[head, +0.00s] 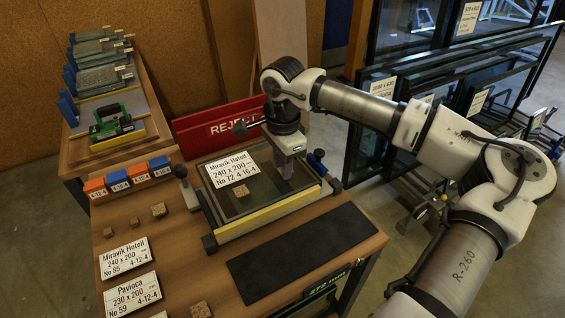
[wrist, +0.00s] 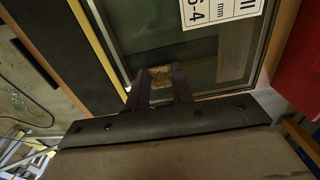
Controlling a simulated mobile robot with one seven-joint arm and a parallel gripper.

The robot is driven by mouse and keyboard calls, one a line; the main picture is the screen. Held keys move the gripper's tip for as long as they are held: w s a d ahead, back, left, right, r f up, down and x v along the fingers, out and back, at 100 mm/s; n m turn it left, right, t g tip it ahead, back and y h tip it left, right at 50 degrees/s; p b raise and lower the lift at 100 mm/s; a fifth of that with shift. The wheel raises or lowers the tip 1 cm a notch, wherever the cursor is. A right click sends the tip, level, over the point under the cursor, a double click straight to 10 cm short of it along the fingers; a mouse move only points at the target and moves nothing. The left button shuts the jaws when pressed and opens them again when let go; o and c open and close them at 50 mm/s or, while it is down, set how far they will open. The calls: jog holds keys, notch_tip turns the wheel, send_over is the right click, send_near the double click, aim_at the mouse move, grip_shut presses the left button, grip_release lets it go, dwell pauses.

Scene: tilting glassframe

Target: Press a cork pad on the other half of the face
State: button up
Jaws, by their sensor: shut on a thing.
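The glass unit (head: 252,186) lies in a yellow-edged frame on the wooden bench, with a white Miravik Hotell label (head: 232,170) on its upper left part. One small cork pad (head: 241,191) sits on the face just below the label. My gripper (head: 284,183) is over the right part of the face, pointing down. In the wrist view its fingers (wrist: 158,84) are shut on a second cork pad (wrist: 162,76) above the glass (wrist: 208,68). I cannot tell whether this pad touches the glass. My gripper hides it in the head view.
Loose cork pieces (head: 158,209) and white labels (head: 124,258) lie on the bench at left. Orange and blue boxes (head: 117,180) stand behind them. A red reject board (head: 222,126) is behind the frame, and a dark mat (head: 300,254) is in front.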

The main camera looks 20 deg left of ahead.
jog(key=shift+f+b, duration=0.3)
jog(key=shift+f, duration=0.1)
jog(key=o, duration=1)
